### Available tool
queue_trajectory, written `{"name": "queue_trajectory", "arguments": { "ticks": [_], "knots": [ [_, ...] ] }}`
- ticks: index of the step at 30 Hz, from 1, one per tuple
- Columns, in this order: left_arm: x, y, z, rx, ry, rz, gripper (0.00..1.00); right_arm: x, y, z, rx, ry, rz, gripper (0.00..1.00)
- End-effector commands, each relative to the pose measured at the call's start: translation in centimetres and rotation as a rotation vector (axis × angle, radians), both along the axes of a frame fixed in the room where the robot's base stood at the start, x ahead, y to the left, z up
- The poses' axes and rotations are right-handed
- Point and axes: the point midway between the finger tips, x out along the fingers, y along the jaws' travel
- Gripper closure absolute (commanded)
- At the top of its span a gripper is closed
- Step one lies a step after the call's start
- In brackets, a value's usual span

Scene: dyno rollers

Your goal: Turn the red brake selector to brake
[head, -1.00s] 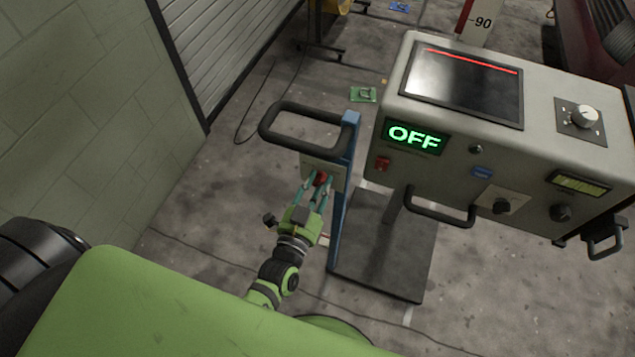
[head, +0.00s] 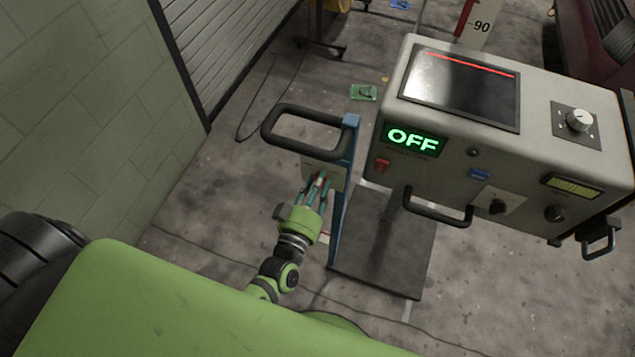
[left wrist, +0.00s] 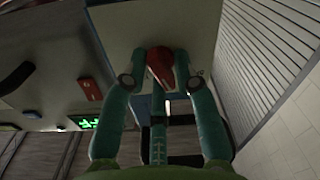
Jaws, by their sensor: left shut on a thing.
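The red brake selector (head: 320,178) is on a pale plate (head: 331,172) on the side of the blue cart frame. In the left wrist view the red selector (left wrist: 160,66) sits between the fingertips, on the pale plate (left wrist: 120,32). My left gripper (head: 316,187) is shut on the selector; in the left wrist view its fingers (left wrist: 155,82) press on it from both sides. The plate's markings are too small or hidden to read. My right gripper is not in view.
The grey console (head: 540,90) stands to the right with a green OFF display (head: 414,140) and a black handle (head: 438,208). A black handle loop (head: 310,112) rises above the plate. A block wall (head: 90,90) and a shutter (head: 215,45) are on the left.

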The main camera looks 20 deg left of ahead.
Motion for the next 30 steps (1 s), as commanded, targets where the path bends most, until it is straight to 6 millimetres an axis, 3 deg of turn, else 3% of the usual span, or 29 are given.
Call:
{"name": "queue_trajectory", "arguments": {
  "ticks": [15, 30],
  "knots": [
    [-0.13, -0.32, -0.10, -0.358, 0.021, -0.009, 1.00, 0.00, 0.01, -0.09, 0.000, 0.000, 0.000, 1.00],
    [-0.07, -0.30, 0.08, -0.436, 0.020, -0.008, 1.00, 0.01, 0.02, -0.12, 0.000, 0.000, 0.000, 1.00]
  ]
}}
